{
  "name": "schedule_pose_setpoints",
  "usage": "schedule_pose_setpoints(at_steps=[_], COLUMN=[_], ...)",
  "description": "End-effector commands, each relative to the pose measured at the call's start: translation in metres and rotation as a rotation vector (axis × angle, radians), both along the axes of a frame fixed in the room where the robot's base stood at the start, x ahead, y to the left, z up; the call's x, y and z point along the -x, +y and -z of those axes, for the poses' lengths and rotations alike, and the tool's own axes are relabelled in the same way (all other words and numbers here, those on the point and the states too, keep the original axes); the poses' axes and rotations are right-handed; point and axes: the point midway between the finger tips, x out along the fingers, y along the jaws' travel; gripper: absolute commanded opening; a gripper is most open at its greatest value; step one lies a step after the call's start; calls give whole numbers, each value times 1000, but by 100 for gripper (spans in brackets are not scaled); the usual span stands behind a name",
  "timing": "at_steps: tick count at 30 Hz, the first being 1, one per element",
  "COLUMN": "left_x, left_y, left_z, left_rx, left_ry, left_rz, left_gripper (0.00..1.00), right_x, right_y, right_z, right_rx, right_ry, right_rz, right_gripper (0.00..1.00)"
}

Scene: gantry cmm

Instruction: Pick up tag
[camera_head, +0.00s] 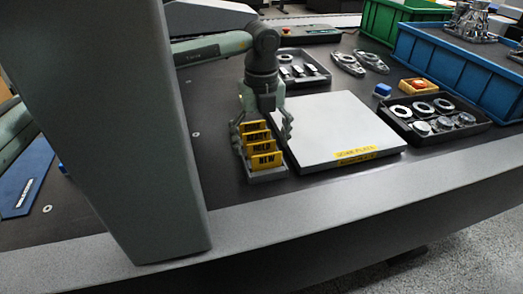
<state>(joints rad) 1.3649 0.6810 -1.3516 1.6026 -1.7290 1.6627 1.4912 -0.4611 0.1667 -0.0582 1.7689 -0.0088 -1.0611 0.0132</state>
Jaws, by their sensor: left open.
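Several yellow tags with black lettering stand upright in a row in a grey holder (267,176) on the dark table. The front tag (267,161) reads NEW; the lettering on those behind it is small and partly covered. My left gripper (263,146) points down over the holder, with its fingers spread on either side of the tags. It is open; I cannot tell whether a finger touches a tag. My right gripper is not in view.
A light grey plate (335,125) with a yellow label lies right of the holder. Black trays of metal parts (463,137), a blue bin (455,70) and a green bin (395,20) stand further right. A large grey column (115,120) blocks the left.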

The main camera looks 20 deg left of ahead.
Motion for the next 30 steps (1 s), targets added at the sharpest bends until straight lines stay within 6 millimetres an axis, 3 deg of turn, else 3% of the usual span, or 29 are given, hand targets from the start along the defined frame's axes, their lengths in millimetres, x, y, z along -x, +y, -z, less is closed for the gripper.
schedule_pose_setpoints(at_steps=[3, 13, 23, 30], left_x=[0, 0, 0, -1], left_y=[0, 0, 0, 0], left_z=[0, 0, -5, -46], left_rx=[0, 1, 1, 1], left_ry=[0, 1, -1, -3], left_rz=[0, 0, 0, 1], left_gripper=[84, 45, 44, 44], right_x=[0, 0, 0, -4], right_y=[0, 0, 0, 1], right_z=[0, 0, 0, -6], right_rx=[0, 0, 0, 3], right_ry=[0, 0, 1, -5], right_rz=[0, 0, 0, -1], right_gripper=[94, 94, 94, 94])
